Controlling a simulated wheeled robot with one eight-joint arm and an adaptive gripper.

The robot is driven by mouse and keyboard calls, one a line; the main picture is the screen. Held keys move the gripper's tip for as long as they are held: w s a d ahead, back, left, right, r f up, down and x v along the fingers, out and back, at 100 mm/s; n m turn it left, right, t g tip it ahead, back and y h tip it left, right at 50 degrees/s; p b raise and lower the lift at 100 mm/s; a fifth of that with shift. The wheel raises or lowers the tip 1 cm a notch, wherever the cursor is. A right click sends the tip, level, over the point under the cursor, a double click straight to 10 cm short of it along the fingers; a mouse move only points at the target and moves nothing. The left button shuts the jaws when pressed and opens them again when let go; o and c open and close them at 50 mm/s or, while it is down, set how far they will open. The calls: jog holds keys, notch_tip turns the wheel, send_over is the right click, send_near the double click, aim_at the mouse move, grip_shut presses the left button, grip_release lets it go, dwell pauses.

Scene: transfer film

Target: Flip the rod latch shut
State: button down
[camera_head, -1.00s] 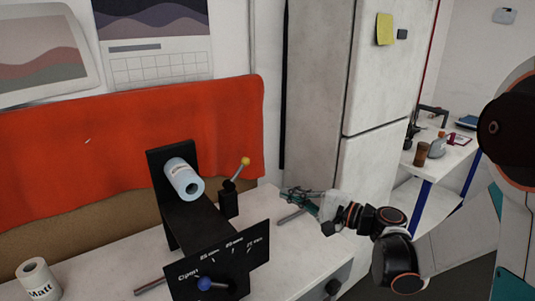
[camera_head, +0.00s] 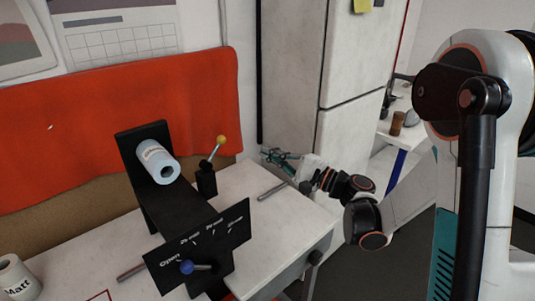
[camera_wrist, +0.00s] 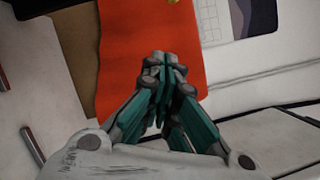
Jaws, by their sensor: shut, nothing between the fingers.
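A black stand on the white table has a front panel (camera_head: 195,250) marked "Open" at its left and several other labels. A lever with a blue ball knob (camera_head: 187,267) sits low on this panel. Behind it, a lever with a yellow ball knob (camera_head: 221,140) leans up and right out of a black block (camera_head: 206,180). I cannot tell for certain which lever is the rod latch. My gripper (camera_head: 270,154) is shut and empty, above the table to the right of the yellow knob and apart from it. In the wrist view its fingertips (camera_wrist: 160,60) meet, with part of the yellow knob (camera_wrist: 172,2) at the top edge.
A pale blue roll (camera_head: 158,161) sits on the stand. A grey rod (camera_head: 272,190) lies below my gripper; another (camera_head: 131,272) is left of the panel. A white "Matt" roll (camera_head: 18,280) stands front left. An orange cloth (camera_head: 110,120) hangs behind; a white fridge (camera_head: 345,150) stands behind my gripper.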

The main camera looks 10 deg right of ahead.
aim_at(215, 152)
jog(key=w+a+r+b, duration=0.1)
jog(key=w+a+r, duration=0.1)
jog(key=a, duration=0.6)
jog(key=shift+a+r, duration=0.35)
jog(key=shift+r, duration=0.05)
jog(key=shift+w+r, duration=0.1)
jog(key=shift+r, duration=0.05)
jog(key=shift+a+r+n, duration=0.15)
jog(key=shift+r+n, duration=0.05)
jog(key=shift+n, duration=0.2)
